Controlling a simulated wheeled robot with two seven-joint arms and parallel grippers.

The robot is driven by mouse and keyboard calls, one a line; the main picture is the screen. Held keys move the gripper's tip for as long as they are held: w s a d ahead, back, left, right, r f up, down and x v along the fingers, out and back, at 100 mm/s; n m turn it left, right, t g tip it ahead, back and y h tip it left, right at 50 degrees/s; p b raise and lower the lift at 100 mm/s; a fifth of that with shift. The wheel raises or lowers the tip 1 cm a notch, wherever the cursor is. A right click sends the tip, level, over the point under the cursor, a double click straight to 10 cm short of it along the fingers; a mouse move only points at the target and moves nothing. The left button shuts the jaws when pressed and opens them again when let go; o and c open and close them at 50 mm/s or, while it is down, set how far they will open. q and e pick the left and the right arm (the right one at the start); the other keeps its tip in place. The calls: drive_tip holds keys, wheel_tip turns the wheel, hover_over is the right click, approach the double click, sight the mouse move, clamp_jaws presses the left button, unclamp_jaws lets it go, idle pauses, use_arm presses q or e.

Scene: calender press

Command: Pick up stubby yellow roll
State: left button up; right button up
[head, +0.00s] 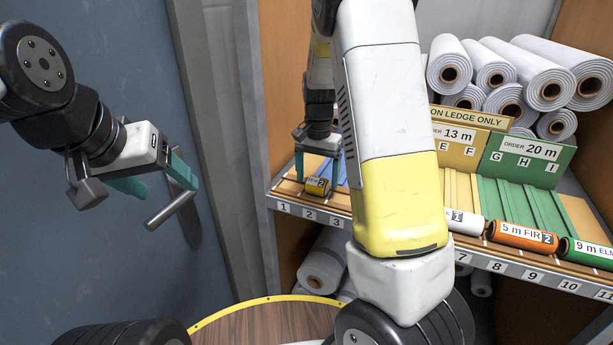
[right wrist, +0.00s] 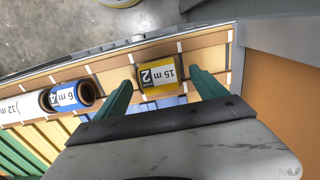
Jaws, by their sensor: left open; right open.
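The stubby yellow roll (head: 317,186) lies on the ledge near the slots numbered 2 and 3 in the head view. In the right wrist view the yellow roll (right wrist: 158,72) has a white label reading 15 m and a dark patch with a 2. My right gripper (right wrist: 162,78) is open, with one teal finger on each side of the roll and small gaps visible. In the head view the right gripper (head: 318,160) is just above the roll, partly behind my arm. My left gripper (head: 156,180) is open and empty at the left.
A blue 6 m roll (right wrist: 70,96) and a white 12 m roll (right wrist: 16,108) lie along the ledge. An orange roll (head: 521,237) and green roll (head: 588,252) lie farther right. White rolls (head: 545,75) are stacked behind. A metal bar handle (head: 172,208) is near my left gripper.

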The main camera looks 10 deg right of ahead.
wheel_tip(320, 180, down, 2)
drive_tip(key=shift+f, duration=0.15)
drive_tip(key=c, duration=1.4)
drive_tip(key=shift+r, duration=0.2)
